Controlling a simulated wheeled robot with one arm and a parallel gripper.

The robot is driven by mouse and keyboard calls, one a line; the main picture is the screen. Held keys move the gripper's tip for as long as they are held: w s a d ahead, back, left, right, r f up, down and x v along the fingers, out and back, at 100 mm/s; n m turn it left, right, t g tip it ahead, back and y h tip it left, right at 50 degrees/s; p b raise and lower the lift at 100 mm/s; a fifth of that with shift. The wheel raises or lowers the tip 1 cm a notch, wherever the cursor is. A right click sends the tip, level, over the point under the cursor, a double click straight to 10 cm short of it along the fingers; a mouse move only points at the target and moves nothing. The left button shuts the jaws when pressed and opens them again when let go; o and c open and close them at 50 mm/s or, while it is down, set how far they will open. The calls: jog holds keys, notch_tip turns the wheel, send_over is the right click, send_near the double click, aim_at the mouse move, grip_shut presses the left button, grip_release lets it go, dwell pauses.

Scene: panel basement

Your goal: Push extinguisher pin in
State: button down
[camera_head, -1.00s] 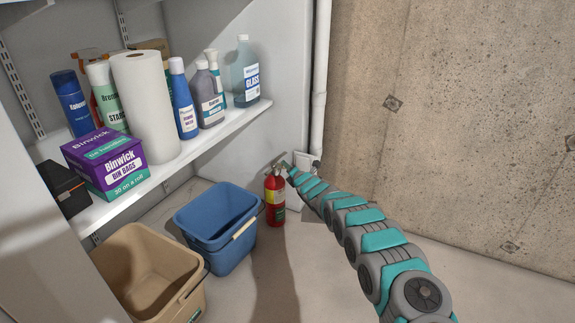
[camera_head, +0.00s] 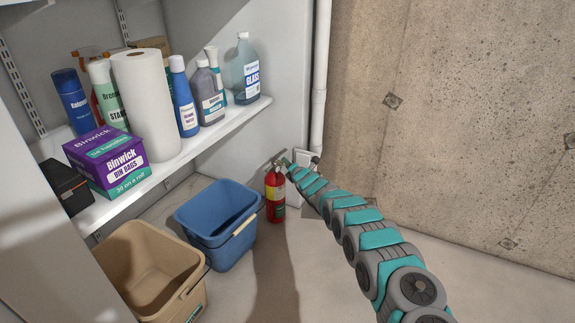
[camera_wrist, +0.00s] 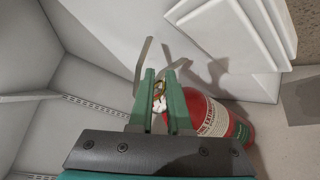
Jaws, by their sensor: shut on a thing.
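The red fire extinguisher (camera_head: 275,197) stands upright on the floor right of the blue bucket. In the wrist view its red body with a pale label (camera_wrist: 217,122) shows at the right, and its thin grey handle levers (camera_wrist: 142,62) rise beyond my fingers. My gripper (camera_head: 286,166) is at the extinguisher's top. In the wrist view its two green fingers (camera_wrist: 161,88) are shut on a small part at the valve head, apparently the pin. The fingers hide most of that part, so how deep the pin sits cannot be told.
A blue bucket (camera_head: 192,226) stands close left of the extinguisher, with a tan bucket (camera_head: 118,250) nearer. A shelf (camera_head: 190,152) with bottles is above. A white pipe (camera_head: 320,85) and concrete wall (camera_head: 450,120) lie behind and right. The floor at right is clear.

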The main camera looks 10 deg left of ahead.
jog(key=shift+s+d+f, duration=0.1)
jog(key=shift+d+f, duration=0.05)
jog(key=shift+f, duration=0.45)
dwell(0.7)
jog(key=shift+w+a+b, duration=0.5)
jog(key=shift+a+b, duration=0.2)
jog(key=shift+b, duration=0.45)
jog(key=c, duration=1)
grip_release()
jog(key=shift+c, duration=0.2)
jog(key=shift+a+r, duration=0.1)
jog(key=shift+a+r, duration=0.1)
jog(key=shift+r, duration=0.15)
jog(key=shift+r, duration=0.1)
